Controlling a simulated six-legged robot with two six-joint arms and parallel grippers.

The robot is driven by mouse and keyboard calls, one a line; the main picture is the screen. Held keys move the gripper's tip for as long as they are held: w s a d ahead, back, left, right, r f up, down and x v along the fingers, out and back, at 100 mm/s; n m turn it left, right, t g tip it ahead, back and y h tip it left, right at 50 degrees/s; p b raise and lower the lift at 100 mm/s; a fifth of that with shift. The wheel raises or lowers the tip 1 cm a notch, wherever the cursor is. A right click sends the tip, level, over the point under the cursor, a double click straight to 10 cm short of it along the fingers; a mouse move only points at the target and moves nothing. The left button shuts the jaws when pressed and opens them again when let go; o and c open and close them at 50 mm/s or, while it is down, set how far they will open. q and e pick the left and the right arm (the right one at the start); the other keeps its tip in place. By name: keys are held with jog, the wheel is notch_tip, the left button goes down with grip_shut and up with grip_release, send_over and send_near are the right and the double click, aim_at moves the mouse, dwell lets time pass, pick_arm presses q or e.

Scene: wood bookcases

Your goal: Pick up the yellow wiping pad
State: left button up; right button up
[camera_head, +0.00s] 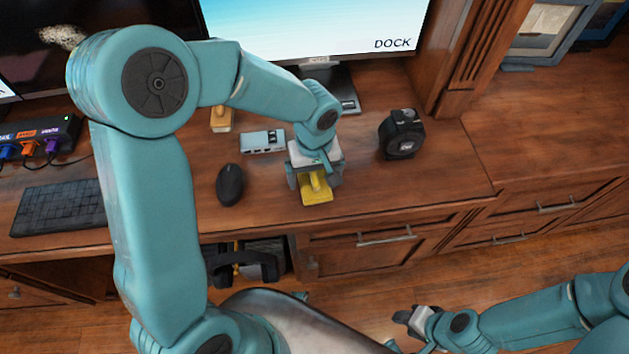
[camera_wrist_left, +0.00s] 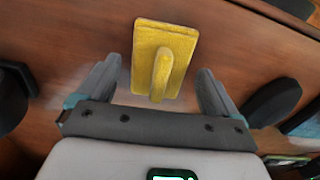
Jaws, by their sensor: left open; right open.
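The yellow wiping pad (camera_head: 317,197) lies on the wooden desk near its front edge. It is a flat yellow block with a raised handle on top. My left gripper (camera_head: 314,182) is above the pad and partly hides it in the head view. In the left wrist view the pad (camera_wrist_left: 164,58) shows between and just beyond the two fingers of my left gripper (camera_wrist_left: 160,90). The fingers are spread apart, with visible gaps on both sides of the handle. My right gripper (camera_head: 408,322) is low at the bottom of the head view, away from the desk, and open.
A black mouse (camera_head: 230,185) and a small grey box with ports (camera_head: 262,141) lie left of the pad. A black tape measure (camera_head: 402,134) stands to the right. A keyboard (camera_head: 58,207) is at the far left.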

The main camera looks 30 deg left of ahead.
aim_at(314, 175)
pick_arm(q)
jog(key=shift+f, duration=0.1)
jog(key=c, duration=1.1)
jog(key=shift+c, duration=0.2)
notch_tip(314, 175, up, 20)
jog(key=p, duration=0.2)
jog(key=shift+o, duration=0.7)
